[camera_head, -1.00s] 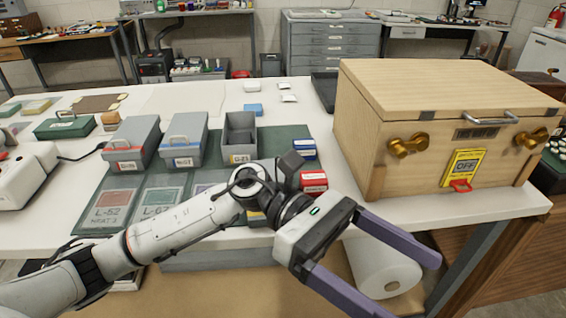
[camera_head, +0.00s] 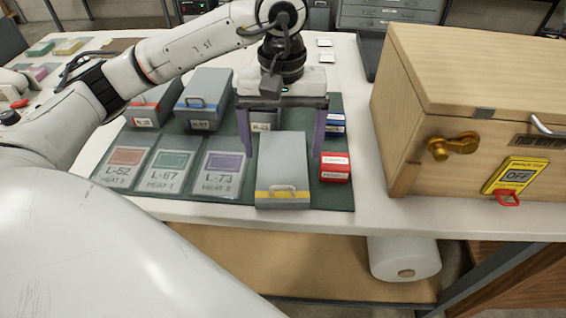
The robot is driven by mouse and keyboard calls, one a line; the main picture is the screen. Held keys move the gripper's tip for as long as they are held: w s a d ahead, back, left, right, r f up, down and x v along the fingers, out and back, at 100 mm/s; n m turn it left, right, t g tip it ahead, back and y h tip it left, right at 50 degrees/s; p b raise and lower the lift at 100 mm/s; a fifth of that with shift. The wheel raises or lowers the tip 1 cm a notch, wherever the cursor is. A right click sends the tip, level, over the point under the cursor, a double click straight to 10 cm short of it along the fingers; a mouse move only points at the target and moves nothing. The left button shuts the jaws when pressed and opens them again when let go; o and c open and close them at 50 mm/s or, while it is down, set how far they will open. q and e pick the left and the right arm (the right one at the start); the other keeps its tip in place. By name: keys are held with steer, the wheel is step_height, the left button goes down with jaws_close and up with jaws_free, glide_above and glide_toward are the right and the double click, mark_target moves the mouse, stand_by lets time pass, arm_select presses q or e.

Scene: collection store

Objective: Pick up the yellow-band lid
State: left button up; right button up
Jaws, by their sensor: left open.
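The yellow-band lid (camera_head: 283,165) is a grey, box-like piece with a yellow band and a small handle at its near end. It lies at the front of the dark green mat (camera_head: 340,190). My left gripper (camera_head: 282,152) is open, its two purple fingers pointing down. In the picture one finger shows at each side of the lid's far part. I cannot tell how high the fingertips are above the mat. Nothing shows held between them. My right gripper is not in view.
Flat cards marked L-52, L-67 and L-73 (camera_head: 220,172) lie left of the lid. Red-and-white (camera_head: 335,168) and blue-and-white (camera_head: 335,125) small boxes stand to its right. Grey boxes with handles (camera_head: 203,100) stand behind. A large wooden crate (camera_head: 470,90) takes up the right.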

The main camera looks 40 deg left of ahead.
mark_target(282, 165)
arm_select(q)
steer(key=f, duration=0.2)
steer(key=f+p, duration=0.1)
steer(key=f, duration=0.2)
steer(key=shift+w+a+f, duration=0.1)
steer(key=shift+w, duration=0.1)
steer(key=shift+c, duration=0.3)
steer(key=c, duration=0.8)
steer(key=shift+o, duration=0.2)
